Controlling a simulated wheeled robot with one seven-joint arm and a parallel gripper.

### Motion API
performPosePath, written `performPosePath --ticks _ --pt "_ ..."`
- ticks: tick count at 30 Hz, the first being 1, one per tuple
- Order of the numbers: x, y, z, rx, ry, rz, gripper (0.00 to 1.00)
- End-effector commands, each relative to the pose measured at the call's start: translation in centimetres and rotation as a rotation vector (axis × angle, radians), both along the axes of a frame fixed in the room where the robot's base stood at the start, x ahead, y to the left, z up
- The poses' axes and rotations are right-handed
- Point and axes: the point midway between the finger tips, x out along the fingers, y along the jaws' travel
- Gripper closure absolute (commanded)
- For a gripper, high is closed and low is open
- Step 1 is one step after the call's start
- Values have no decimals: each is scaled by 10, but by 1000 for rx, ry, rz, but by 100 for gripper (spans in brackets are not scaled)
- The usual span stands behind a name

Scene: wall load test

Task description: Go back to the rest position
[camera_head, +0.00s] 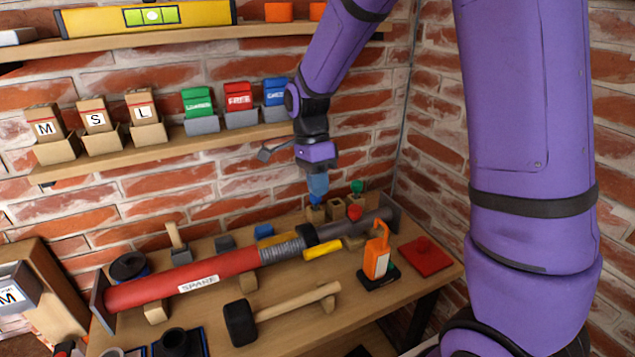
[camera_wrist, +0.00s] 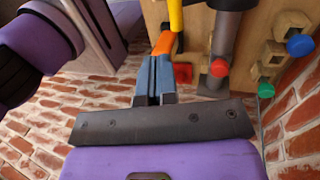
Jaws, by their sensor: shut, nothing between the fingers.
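My gripper (camera_head: 318,186) hangs from my purple arm in front of the brick wall, over the back right of the workbench (camera_head: 330,330) in the head view. Its two blue-grey fingers point down and are together, with nothing held. In the wrist view my gripper (camera_wrist: 155,75) shows the same closed fingers, with an orange shape (camera_wrist: 164,43) just past their tips; I cannot tell if it touches them. Small pegs with a red knob (camera_head: 354,211) and a green knob (camera_head: 357,186) stand near below the gripper.
A red tube (camera_head: 190,283) marked SPARE lies along the bench. Wall shelves (camera_head: 170,152) hold labelled boxes left of my arm. A side wall closes the right.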

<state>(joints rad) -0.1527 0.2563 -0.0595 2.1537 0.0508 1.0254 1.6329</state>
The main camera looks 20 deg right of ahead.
Motion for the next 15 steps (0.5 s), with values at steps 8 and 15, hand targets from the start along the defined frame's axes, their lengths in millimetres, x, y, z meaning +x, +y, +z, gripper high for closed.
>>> performPosePath --ticks 8,15 --pt "1 0 8 2 -4 6 100" --pt "-18 -7 43 56 -94 170 100"
